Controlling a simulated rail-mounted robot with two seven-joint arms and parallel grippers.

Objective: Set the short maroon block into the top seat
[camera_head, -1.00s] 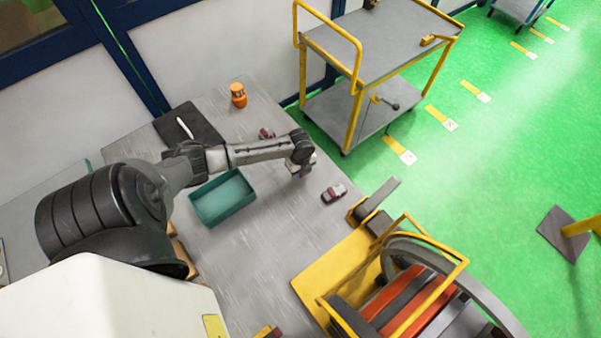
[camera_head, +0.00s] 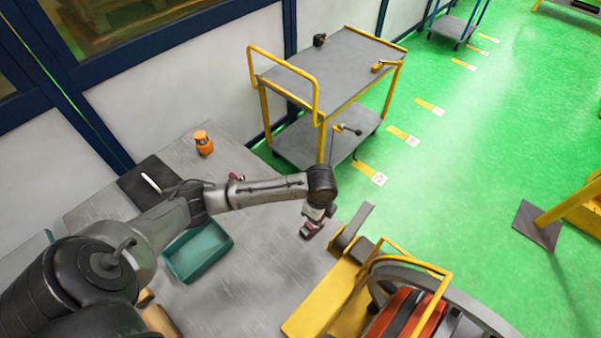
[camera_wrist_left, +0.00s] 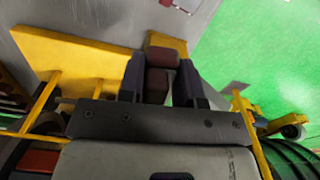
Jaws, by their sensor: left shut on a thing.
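My left gripper (camera_head: 312,222) is shut on a maroon block (camera_wrist_left: 158,72), which shows between the two dark fingers in the left wrist view. In the head view the block is mostly hidden by the gripper, near the table's right side. The stator (camera_head: 405,312), with orange and grey segments inside a grey ring, stands at the lower right, apart from the gripper. I cannot make out the top seat clearly. Another small maroon piece (camera_head: 237,177) lies farther back on the table. My right gripper is not in view.
A teal tray (camera_head: 198,250), an orange canister (camera_head: 203,143) and a dark mat (camera_head: 150,182) are on the grey table. The stator's yellow base (camera_head: 318,300) and yellow guard rail (camera_head: 420,262) are near the gripper. A yellow-railed cart (camera_head: 335,75) stands behind.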

